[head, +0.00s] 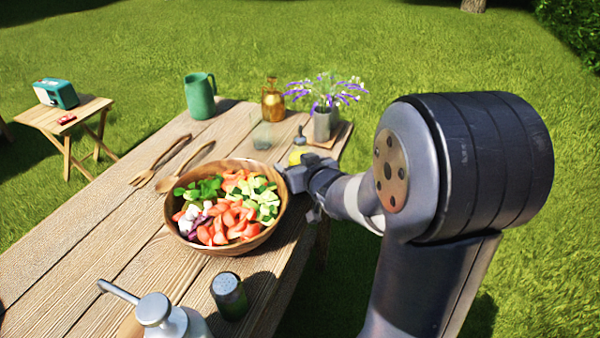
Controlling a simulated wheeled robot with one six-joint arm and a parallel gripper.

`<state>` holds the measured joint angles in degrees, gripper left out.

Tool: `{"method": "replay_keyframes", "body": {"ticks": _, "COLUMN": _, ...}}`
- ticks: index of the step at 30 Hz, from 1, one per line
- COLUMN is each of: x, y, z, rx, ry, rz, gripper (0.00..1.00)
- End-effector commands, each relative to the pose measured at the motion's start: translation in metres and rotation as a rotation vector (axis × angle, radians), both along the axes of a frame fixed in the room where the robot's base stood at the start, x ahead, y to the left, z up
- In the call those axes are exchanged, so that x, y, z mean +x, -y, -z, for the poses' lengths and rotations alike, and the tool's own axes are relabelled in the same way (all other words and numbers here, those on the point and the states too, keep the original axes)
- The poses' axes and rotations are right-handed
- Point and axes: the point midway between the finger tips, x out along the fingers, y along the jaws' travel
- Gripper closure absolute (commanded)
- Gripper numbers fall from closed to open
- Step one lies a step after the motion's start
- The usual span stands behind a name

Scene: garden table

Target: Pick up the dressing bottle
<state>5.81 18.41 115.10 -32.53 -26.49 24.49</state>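A small bottle with yellow contents and a dark top (299,152) stands near the table's right edge, behind my gripper in the picture. It looks like the dressing bottle, though an amber-gold bottle (273,104) stands farther back. My gripper (303,196) is at the right rim of the salad bowl, in front of the yellow bottle. Its fingers look apart, with nothing seen between them. The yellow bottle's lower part is partly hidden, and I cannot tell whether my gripper touches the bowl.
The wooden bowl (172,222) of chopped vegetables fills mid-table (85,245). A clear glass (262,136), a flower vase (322,124) and a green jug (200,96) stand behind. Wooden servers (160,160) lie left. A shaker (229,296) and metal-topped container (155,310) stand in front.

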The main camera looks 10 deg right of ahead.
Motion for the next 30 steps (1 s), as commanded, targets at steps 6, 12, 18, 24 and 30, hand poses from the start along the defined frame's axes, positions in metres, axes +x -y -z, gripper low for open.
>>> {"method": "replay_keyframes", "body": {"ticks": 6, "x": 0.0088, "y": -0.0015, "z": 0.0033, "rx": 0.001, "ry": 0.000, "rz": 0.000, "gripper": 0.23}}
{"method": "replay_keyframes", "body": {"ticks": 12, "x": 0.0084, "y": -0.0015, "z": 0.0030, "rx": 0.001, "ry": 0.000, "rz": 0.000, "gripper": 0.28}}
{"method": "replay_keyframes", "body": {"ticks": 18, "x": 0.0082, "y": -0.0015, "z": 0.0029, "rx": 0.001, "ry": 0.001, "rz": 0.000, "gripper": 0.44}}
{"method": "replay_keyframes", "body": {"ticks": 24, "x": 0.0082, "y": -0.0014, "z": 0.0029, "rx": 0.001, "ry": 0.001, "rz": 0.000, "gripper": 0.60}}
{"method": "replay_keyframes", "body": {"ticks": 30, "x": 0.0081, "y": -0.0014, "z": 0.0030, "rx": 0.001, "ry": 0.000, "rz": 0.000, "gripper": 0.77}}
